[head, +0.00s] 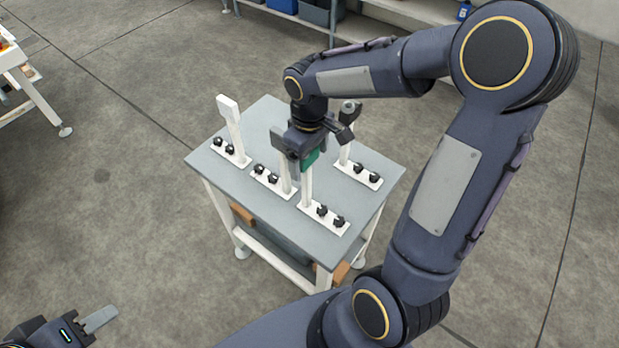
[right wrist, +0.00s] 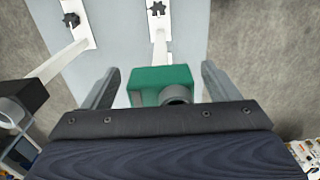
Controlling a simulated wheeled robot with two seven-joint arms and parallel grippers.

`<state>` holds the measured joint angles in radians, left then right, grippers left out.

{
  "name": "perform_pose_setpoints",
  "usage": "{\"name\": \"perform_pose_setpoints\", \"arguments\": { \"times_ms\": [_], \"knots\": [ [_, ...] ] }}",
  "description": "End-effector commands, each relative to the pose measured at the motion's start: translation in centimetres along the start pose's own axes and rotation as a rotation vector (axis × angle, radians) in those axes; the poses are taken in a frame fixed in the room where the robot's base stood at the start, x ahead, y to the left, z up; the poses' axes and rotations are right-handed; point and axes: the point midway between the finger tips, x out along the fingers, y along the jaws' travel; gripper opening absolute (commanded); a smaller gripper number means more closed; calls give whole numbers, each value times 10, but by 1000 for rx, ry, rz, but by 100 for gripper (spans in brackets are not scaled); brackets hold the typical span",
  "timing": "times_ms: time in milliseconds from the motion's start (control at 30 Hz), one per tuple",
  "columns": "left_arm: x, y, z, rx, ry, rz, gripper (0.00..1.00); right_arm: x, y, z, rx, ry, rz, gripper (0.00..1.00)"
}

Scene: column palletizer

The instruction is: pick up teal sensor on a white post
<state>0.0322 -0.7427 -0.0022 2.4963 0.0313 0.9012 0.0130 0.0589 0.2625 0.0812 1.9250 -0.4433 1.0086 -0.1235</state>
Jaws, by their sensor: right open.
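The teal sensor (head: 311,158) sits on top of a white post (head: 307,187) that rises from a white base at the table's front. My right gripper (head: 298,166) is over it from above and partly hides it in the head view. In the right wrist view the teal sensor (right wrist: 150,80) lies between the two spread fingers of my right gripper (right wrist: 160,70), with a gap on each side. The jaws are open. My left gripper (head: 100,318) is at the bottom left, off the table; only one finger shows clearly.
Other white posts stand close by on the grey table (head: 264,112): one with a white head (head: 228,103), one with a round dark head (head: 350,107), and one just left of my gripper. Their bases carry black knobs. Open floor surrounds the table.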

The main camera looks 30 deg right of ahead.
Motion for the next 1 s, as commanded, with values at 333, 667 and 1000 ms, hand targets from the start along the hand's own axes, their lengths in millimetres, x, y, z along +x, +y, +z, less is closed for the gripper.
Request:
{"name": "perform_pose_setpoints", "arguments": {
  "times_ms": [333, 667, 1000],
  "knots": [
    [0, 0, 0, 0, 0, 0, 36, 0, 0, 0, 0, 0, 0, 46],
    [0, 0, 0, 0, 0, 0, 36, -1, 0, 0, 0, 2, 0, 5],
    [0, 0, 0, 0, 0, 0, 36, -4, 0, -1, 0, 2, 1, 5]
  ]
}}
